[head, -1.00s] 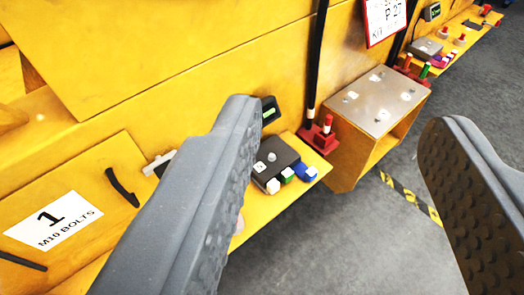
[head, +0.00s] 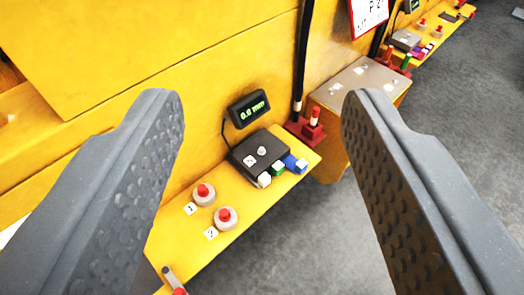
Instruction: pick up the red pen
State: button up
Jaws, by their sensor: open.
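My gripper (head: 262,102) is open and empty, with one grey finger on each side of the view. I cannot tell for sure which item is the red pen. A red upright piece (head: 314,116) stands in a dark red holder (head: 306,134) between the fingers, beside a black post. Farther off, a small red upright piece (head: 388,53) and a green one (head: 406,61) stand at another red holder behind the metal-topped block. Another red bit (head: 180,291) shows at the bottom edge, mostly cut off.
A yellow shelf (head: 225,246) holds a black box (head: 257,151) with white, green and blue blocks, and two red-topped buttons (head: 204,193) (head: 225,217). A lit display (head: 247,109) is on the yellow wall. A metal-topped block (head: 355,84) stands beyond. Grey floor is open at right.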

aim_at(316, 110)
jog(key=z, duration=0.35)
jog(key=k, duration=0.4)
jog(key=z, duration=0.6)
jog(key=i, duration=2.1)
jog(key=u, duration=0.7)
